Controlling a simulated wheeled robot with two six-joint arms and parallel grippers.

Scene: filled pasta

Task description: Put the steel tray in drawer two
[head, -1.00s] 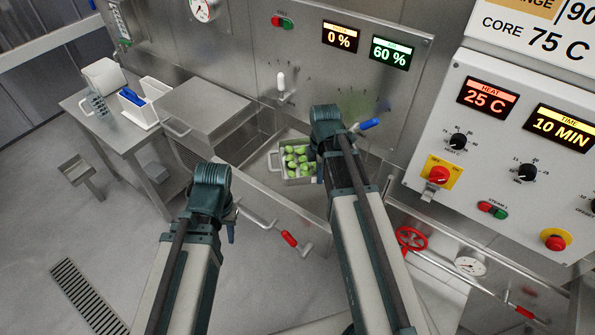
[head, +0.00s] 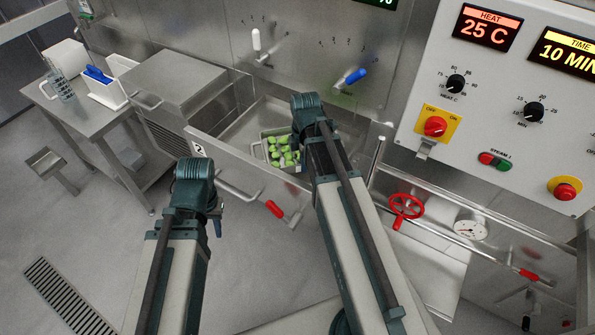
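The steel tray (head: 264,144) holds several green filled pasta pieces (head: 281,152). It sits inside an open steel compartment (head: 243,122) behind a front panel with a red-gripped handle (head: 274,208). I cannot tell whether the tray rests on the floor there. A white label (head: 199,150) is at the panel's left end, too small to read surely. My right gripper (head: 295,142) is at the tray's right side, its fingers mostly hidden by my arm. My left gripper (head: 217,222) is in front of the panel, apart from the tray, with its fingers mostly hidden.
The control panel (head: 500,100) is at right, above a red handwheel (head: 406,206) and a gauge (head: 471,228).

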